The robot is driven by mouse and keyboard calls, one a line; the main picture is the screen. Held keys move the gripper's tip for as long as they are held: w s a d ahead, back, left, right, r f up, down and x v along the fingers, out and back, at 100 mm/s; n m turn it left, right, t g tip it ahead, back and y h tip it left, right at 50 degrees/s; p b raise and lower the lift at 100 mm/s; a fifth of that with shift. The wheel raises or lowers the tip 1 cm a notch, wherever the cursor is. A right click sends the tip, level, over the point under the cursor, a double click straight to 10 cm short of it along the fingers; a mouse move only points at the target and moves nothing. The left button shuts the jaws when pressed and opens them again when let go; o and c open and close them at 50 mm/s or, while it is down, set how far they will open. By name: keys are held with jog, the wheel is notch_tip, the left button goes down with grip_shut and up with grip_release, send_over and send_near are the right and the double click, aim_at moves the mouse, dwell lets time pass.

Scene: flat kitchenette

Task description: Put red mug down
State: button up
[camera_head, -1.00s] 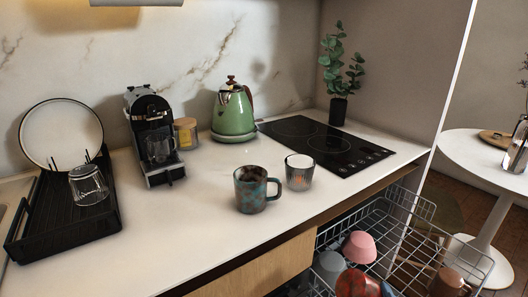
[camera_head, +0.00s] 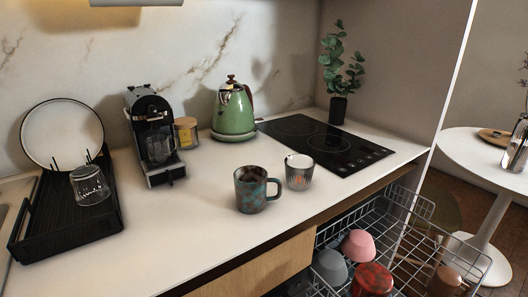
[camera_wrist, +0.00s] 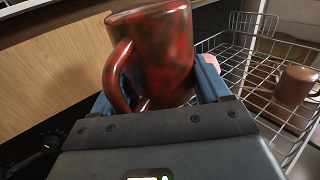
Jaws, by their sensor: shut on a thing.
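The red mug (camera_wrist: 165,55) is mottled red and dark, with its handle to the left in the wrist view. My gripper (camera_wrist: 158,88) is shut on it, with a blue finger on each side of its body. In the head view the red mug (camera_head: 372,279) is at the bottom edge, at the pulled-out wire rack (camera_head: 418,232). My gripper is not clearly seen there. I cannot tell whether the mug's base touches the rack.
A pink cup (camera_head: 358,245) and a grey cup (camera_head: 330,266) are beside the red mug in the rack. A brown mug (camera_wrist: 296,86) stands to the right.

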jog(key=shift+f, duration=0.1)
notch_tip(320, 180, down, 10)
jog(key=s, duration=0.2)
jog(key=shift+s, duration=0.2)
dwell(0.7)
dwell(0.4)
